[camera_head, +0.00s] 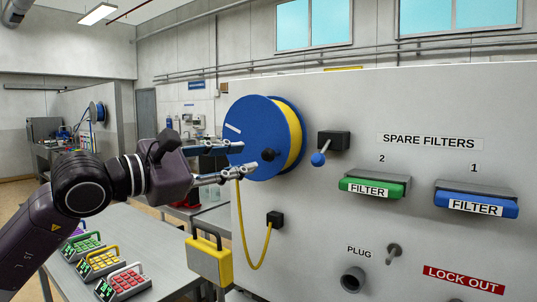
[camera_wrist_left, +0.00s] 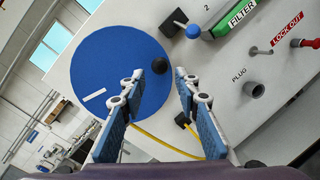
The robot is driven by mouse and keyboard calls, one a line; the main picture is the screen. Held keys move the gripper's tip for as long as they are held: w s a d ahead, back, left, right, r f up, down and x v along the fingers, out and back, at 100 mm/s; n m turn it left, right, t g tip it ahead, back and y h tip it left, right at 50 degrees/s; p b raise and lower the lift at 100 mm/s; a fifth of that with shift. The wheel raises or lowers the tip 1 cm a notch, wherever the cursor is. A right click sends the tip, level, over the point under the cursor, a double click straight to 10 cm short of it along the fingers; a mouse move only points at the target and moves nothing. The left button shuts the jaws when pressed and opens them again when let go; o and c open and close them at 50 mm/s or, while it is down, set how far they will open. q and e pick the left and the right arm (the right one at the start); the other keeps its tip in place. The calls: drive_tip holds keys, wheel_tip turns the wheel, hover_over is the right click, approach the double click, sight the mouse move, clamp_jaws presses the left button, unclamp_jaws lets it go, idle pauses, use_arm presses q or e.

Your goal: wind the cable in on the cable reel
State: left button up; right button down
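The cable reel (camera_head: 258,138) is a blue disc with yellow cable wound on it, mounted on the grey panel. It has a dark knob (camera_head: 268,154) on its face. The yellow cable (camera_head: 243,225) hangs from the reel in a loop to a black socket (camera_head: 275,219) on the panel. My left gripper (camera_head: 238,160) is open in front of the reel, its two fingers either side of the knob's height and short of it. In the left wrist view the knob (camera_wrist_left: 158,66) shows ahead between the open fingertips, touching neither. My right gripper is in neither view.
A lever with a blue ball (camera_head: 318,158) sits right of the reel. Green (camera_head: 371,188) and blue (camera_head: 476,204) filters and a plug hole (camera_head: 352,280) are farther right. A yellow box (camera_head: 209,262) is below the gripper. A table with several keypad devices (camera_head: 120,285) is at lower left.

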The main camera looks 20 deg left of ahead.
sight(263, 155)
use_arm(q)
drive_tip(key=n, duration=0.3)
drive_tip(key=w+n, duration=0.1)
drive_tip(key=n, duration=0.2)
drive_tip(key=shift+d+n, duration=0.2)
drive_tip(key=shift+n, duration=0.1)
drive_tip(key=p+x, duration=0.3)
drive_tip(key=x, duration=0.4)
drive_tip(key=shift+r+p, duration=0.1)
drive_tip(key=shift+p, duration=0.25)
drive_tip(key=shift+w+d, duration=0.2)
drive_tip(key=shift+c, duration=0.7)
clamp_jaws()
